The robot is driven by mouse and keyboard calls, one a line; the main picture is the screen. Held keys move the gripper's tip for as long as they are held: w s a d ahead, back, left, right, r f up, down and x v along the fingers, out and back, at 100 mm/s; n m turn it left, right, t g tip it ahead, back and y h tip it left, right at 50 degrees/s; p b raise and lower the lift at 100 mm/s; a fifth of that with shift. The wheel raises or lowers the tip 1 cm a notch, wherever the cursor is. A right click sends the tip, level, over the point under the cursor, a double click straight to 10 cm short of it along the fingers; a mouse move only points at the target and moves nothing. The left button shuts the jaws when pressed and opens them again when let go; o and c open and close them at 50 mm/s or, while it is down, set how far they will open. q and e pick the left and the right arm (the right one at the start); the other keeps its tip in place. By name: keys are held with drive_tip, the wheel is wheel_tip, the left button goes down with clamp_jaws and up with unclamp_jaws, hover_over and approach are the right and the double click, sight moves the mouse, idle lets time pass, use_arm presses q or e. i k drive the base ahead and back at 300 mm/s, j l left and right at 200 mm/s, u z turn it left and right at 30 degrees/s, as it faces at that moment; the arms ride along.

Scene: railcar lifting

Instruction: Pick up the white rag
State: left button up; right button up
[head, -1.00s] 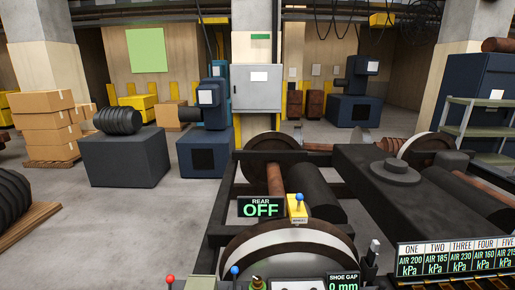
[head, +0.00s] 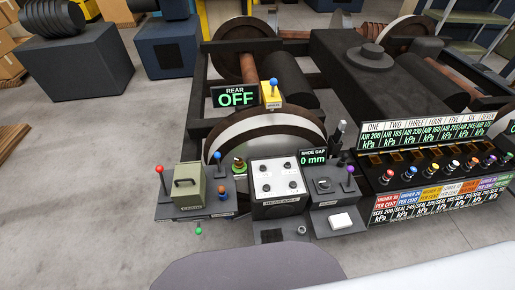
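A small white block-like piece (head: 341,220), likely the folded white rag, lies on the front of the dark control box with the purple-knobbed lever (head: 350,172), right of centre in the head view. Its cloth texture is too small to make out. Nothing covers it. Neither of my grippers shows in the head view.
A panel with white plate (head: 279,183) stands left of that box, and an olive case (head: 188,186) beside a red-knobbed lever (head: 159,170) is further left. A row of coloured knobs (head: 432,167) is at right. A wheel (head: 262,140) rises behind.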

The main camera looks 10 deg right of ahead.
sight(343, 220)
drive_tip(key=l+z, duration=0.15)
drive_tip(key=z, duration=1.35)
drive_tip(key=k+l, duration=0.05)
